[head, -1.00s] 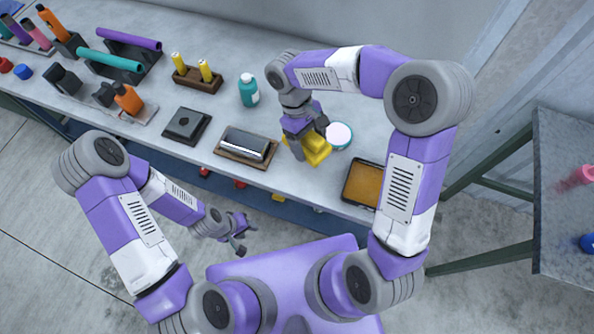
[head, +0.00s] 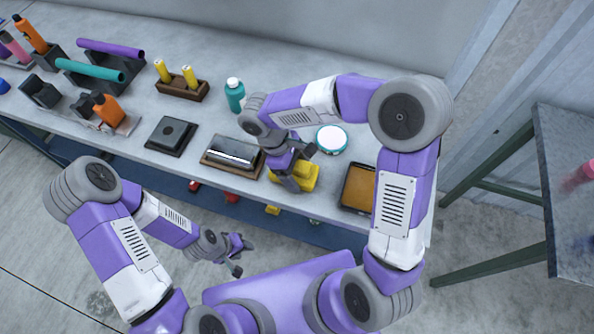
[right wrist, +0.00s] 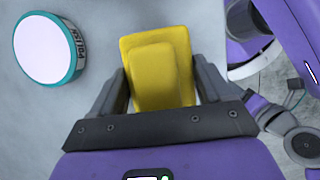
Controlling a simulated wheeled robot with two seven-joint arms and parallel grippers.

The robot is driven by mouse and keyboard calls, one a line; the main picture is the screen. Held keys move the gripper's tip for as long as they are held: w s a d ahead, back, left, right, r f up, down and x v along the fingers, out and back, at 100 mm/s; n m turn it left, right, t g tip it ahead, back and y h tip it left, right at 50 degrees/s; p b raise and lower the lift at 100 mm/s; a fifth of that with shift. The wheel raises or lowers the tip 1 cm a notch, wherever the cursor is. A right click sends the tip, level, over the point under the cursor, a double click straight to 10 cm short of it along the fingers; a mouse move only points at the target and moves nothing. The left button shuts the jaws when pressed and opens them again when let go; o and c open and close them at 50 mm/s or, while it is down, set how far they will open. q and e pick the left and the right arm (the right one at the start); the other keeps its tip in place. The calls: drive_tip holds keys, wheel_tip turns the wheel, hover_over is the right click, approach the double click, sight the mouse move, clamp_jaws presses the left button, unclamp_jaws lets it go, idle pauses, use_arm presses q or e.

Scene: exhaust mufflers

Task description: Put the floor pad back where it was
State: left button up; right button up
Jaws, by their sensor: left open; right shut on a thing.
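A yellow stepped pad (head: 308,178) is between the fingers of my right gripper (head: 298,168), close to the front edge of the workbench (head: 215,107). Nothing here is labelled as the floor pad; I take it to be this yellow piece. In the right wrist view the yellow pad (right wrist: 158,58) has a smaller raised block on a wider base, and the right gripper (right wrist: 160,82) is shut on its two sides. I cannot tell whether its underside touches the bench. My left gripper (head: 241,256) is open and empty, low in front of the bench.
A white-topped teal tin (head: 331,140) stands just behind the yellow pad. An orange-filled tray (head: 359,187) lies to the right, a metal block on a brown base (head: 232,154) and a black square plate (head: 171,135) to the left. A teal bottle (head: 234,96) stands behind.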

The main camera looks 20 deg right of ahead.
drive_tip(key=shift+f, duration=0.2)
drive_tip(key=o, duration=0.9)
drive_tip(key=shift+o, duration=0.2)
drive_tip(key=shift+r, duration=0.25)
drive_tip(key=p+v, duration=0.3)
drive_tip(key=v, duration=0.8)
drive_tip(key=shift+a+r+p, duration=0.15)
drive_tip(key=shift+r+p, duration=0.2)
drive_tip(key=shift+r, duration=0.05)
